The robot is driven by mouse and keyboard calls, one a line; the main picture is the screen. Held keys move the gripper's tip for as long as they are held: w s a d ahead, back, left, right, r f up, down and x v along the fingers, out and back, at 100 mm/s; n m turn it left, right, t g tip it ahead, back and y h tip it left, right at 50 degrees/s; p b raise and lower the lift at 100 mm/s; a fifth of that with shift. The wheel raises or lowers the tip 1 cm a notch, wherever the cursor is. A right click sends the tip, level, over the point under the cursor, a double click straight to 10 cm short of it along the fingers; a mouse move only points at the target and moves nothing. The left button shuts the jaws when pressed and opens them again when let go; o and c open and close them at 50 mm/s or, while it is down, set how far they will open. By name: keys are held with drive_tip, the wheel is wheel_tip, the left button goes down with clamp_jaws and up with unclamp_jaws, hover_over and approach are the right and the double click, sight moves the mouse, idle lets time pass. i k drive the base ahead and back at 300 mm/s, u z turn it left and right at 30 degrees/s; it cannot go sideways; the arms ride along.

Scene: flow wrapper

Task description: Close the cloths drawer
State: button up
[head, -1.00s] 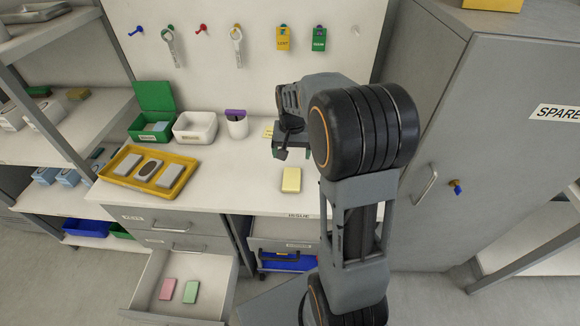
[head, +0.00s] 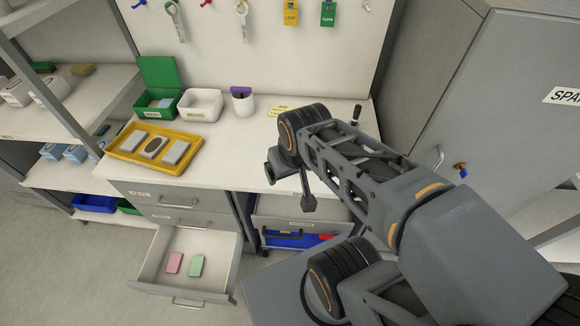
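A grey drawer (head: 150,272) under the left of the workbench stands pulled out, with a pink cloth-like piece (head: 173,263) and a green one (head: 196,266) lying in it. Its label cannot be seen, so I cannot tell from the writing that it is the cloths drawer. Its handle (head: 187,303) is on the front at the bottom of the view. My gripper (head: 308,204) hangs over the bench's front edge, to the right of the open drawer and apart from it. It is small and partly hidden by my arm, and its opening cannot be made out.
A closed drawer (head: 155,200) sits above the open one. Floor left of the open drawer is clear.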

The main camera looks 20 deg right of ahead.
sight(221, 250)
drive_tip(key=k, duration=0.5)
drive_tip(key=u, duration=2.7)
drive_tip(key=i, duration=0.25)
drive_tip(key=u, duration=0.05)
